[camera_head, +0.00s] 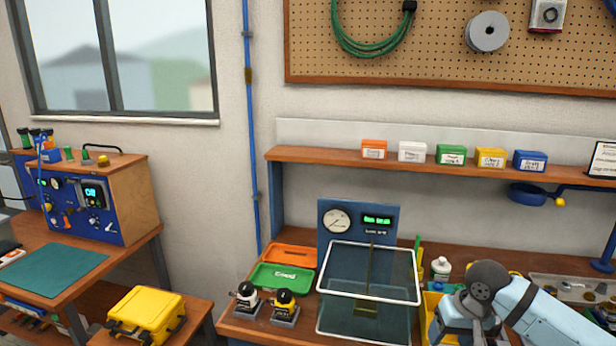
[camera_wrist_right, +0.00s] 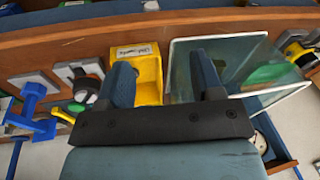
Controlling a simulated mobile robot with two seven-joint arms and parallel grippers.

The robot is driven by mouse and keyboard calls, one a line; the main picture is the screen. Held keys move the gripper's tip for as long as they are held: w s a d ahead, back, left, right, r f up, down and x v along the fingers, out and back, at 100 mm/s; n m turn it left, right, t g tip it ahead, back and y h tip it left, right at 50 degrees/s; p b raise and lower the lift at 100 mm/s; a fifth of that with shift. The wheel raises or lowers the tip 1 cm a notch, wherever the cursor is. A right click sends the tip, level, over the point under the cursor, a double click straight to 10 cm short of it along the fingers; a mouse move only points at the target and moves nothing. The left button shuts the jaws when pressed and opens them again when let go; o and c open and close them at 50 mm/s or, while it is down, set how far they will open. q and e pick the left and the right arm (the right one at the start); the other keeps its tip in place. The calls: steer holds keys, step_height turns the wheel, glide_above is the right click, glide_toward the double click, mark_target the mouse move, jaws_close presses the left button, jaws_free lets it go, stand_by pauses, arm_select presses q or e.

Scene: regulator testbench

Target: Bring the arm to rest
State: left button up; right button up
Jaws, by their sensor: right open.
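My right arm (camera_head: 545,310) reaches in from the lower right of the head view, over the right part of the workbench. My right gripper (camera_head: 462,328) is at the bottom edge there, just right of the glass tank (camera_head: 368,272), and its fingertips are hard to make out. In the wrist view the right gripper (camera_wrist_right: 162,72) is open with two separate fingers and nothing held between them. A labelled yellow bin (camera_wrist_right: 149,75) shows behind the gap, and the tank (camera_wrist_right: 215,48) is beside the right finger. My left gripper is in neither view.
The bench holds a green tray (camera_head: 283,277), an orange tray (camera_head: 291,256), two small regulators (camera_head: 246,300) and a white bottle (camera_head: 441,268). A gauge panel (camera_head: 337,222) stands behind the tank. A shelf (camera_head: 330,158) with several small boxes runs above. A yellow case (camera_head: 146,314) is at lower left.

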steer(key=s+a+f+n+t+y+p, duration=0.3)
steer(key=s+a+f+t+y+p, duration=0.15)
steer(key=s+a+f, duration=0.65)
steer(key=s+f+t+h+p, duration=0.1)
steer(key=s+f+t, duration=0.1)
steer(key=s, duration=0.6)
steer(key=s+d+f+t+h+p, duration=0.1)
steer(key=s+f+t+h, duration=0.1)
steer(key=s, duration=0.6)
steer(key=shift+d+n+t, duration=0.3)
steer(key=shift+t, duration=0.15)
steer(key=shift+d+f, duration=0.1)
